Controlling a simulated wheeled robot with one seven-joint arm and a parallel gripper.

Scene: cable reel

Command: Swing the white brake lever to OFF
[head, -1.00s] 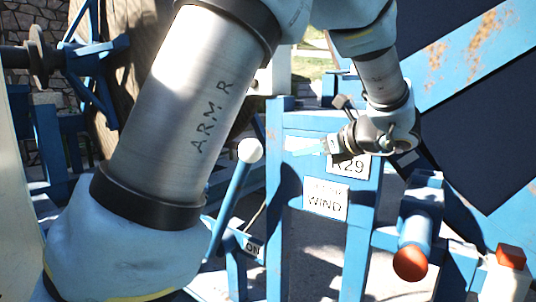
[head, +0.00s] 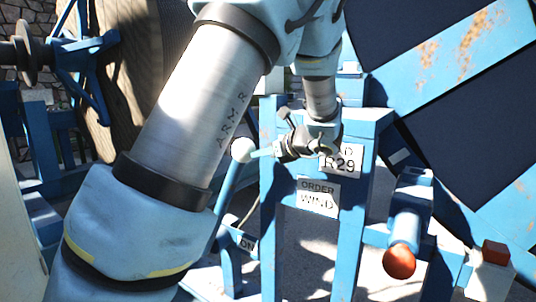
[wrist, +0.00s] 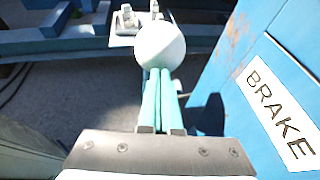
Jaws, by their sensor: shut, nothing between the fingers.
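The brake lever is a blue bar with a white ball knob (head: 243,150). It leans up and right from its pivot near an ON label (head: 247,243); my arm hides part of the bar's surroundings. My gripper (head: 258,153) is shut and empty, its pale green fingertips just right of the knob. In the wrist view the knob (wrist: 160,45) sits at the tips of the closed fingers (wrist: 160,75); I cannot tell whether they touch. A BRAKE label (wrist: 280,112) is on the blue panel at right. No OFF label is readable.
A blue frame carries the R29 sign (head: 341,160) and the ORDER WIND sign (head: 318,197), close behind my gripper. A blue cylinder with an orange-red end (head: 399,262) juts out at right. A wooden reel (head: 145,70) stands at left.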

